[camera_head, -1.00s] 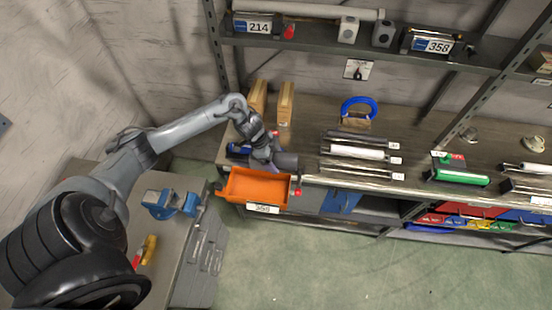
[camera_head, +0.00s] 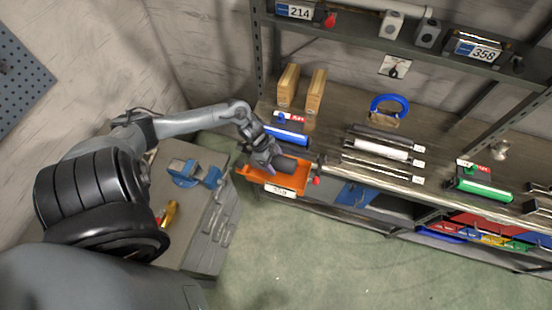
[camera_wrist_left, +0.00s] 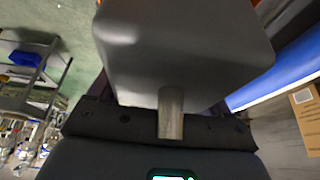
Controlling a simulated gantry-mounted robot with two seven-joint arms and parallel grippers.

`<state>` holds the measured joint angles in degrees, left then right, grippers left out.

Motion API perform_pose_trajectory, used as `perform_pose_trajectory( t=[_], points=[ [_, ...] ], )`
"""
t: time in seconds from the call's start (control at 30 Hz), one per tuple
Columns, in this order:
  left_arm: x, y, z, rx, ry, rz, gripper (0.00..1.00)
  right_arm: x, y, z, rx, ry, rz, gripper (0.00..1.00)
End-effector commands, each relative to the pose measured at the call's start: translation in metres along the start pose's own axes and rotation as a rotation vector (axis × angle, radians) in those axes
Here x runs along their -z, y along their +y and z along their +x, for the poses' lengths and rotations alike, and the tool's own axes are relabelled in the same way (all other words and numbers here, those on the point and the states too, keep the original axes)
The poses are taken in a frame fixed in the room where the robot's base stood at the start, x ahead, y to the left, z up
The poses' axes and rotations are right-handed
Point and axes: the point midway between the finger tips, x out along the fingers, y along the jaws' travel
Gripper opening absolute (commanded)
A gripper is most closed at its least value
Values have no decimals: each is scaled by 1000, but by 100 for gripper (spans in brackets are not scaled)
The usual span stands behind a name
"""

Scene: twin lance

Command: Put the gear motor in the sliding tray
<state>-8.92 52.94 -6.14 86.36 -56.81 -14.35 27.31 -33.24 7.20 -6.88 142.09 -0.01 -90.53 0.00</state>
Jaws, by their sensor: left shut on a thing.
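The sliding tray (camera_head: 290,183) is orange and juts out from the shelf's front edge in the head view. My left gripper (camera_head: 266,158) is over the tray's back part. It is shut on the gear motor (camera_head: 287,164), seen there as a dark grey body pointing right. In the left wrist view the gear motor (camera_wrist_left: 185,50) is a large grey block with a short metal shaft (camera_wrist_left: 171,112), in front of the gripper (camera_wrist_left: 165,120). The fingertips are mostly hidden behind it. Whether the motor touches the tray cannot be told. My right gripper is not in view.
A blue cylinder (camera_head: 287,136) lies on the shelf just behind the tray. Two upright wooden blocks (camera_head: 315,92) stand farther back. Silver and white cylinders (camera_head: 380,150) lie to the right. A blue vise (camera_head: 192,173) sits on the bench at left.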

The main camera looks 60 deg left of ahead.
Motion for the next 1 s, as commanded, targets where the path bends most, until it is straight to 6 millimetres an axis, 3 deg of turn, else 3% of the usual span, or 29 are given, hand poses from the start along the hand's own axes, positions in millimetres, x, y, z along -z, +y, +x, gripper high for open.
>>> perform_pose_trajectory(
  t=[0.3,1.0],
  points=[
    [-10,-2,26,4,5,1,0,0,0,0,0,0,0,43],
    [-15,-2,36,3,3,3,0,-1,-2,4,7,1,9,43]
  ],
)
